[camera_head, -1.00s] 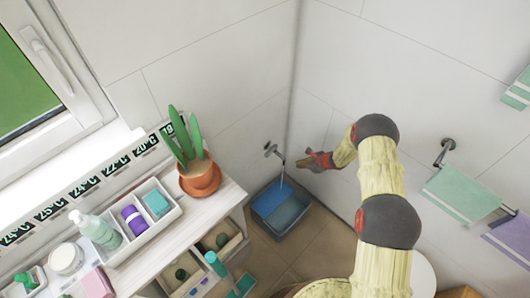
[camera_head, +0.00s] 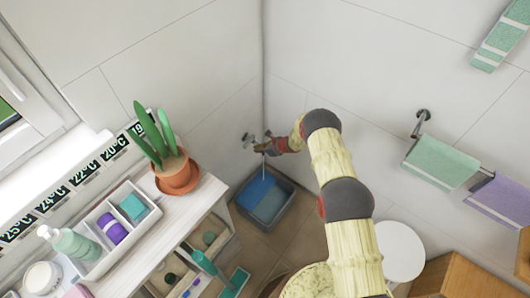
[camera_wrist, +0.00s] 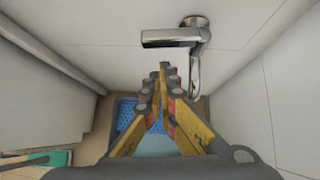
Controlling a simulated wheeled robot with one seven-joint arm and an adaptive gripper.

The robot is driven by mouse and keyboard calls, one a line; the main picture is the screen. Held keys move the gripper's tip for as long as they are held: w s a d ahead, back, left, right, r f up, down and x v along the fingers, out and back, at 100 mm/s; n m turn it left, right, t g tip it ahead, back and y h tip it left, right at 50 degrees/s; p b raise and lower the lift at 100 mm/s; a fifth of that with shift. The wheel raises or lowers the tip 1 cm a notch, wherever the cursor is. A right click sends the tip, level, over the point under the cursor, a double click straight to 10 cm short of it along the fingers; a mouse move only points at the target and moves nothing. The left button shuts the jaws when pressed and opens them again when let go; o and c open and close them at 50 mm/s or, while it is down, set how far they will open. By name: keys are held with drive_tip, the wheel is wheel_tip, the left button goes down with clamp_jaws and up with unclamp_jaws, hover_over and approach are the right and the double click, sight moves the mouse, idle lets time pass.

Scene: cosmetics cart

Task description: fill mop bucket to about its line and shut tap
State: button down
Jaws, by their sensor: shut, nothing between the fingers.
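The mop bucket (camera_head: 240,211) stands on the floor in the corner, dark-rimmed and blue inside. It holds pale blue water; I cannot make out a fill line. The chrome tap (camera_head: 247,138) is on the wall above it. A thin pale stream seems to fall from the tap into the bucket. My gripper (camera_head: 262,147) is shut and empty, beside the tap in the head view. In the wrist view my gripper (camera_wrist: 160,74) points at the wall below the tap's lever (camera_wrist: 170,37), with the spout to its right. It hides part of the bucket (camera_wrist: 116,108).
A shelf unit with a potted plant (camera_head: 175,172) and a white organiser (camera_head: 140,222) stands left of the bucket. A towel rail with a green towel (camera_head: 440,163) and a purple towel (camera_head: 503,202) is at right. A round white lid or stool top (camera_head: 398,252) is at lower right.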

sight(249, 142)
drive_tip(key=shift+w+a, duration=0.65)
drive_tip(key=shift+a, duration=0.3)
drive_tip(key=shift+w+a+r+b, duration=0.15)
drive_tip(key=shift+w+a+b, duration=0.05)
drive_tip(key=shift+a+b, duration=0.65)
drive_tip(key=shift+d, duration=0.15)
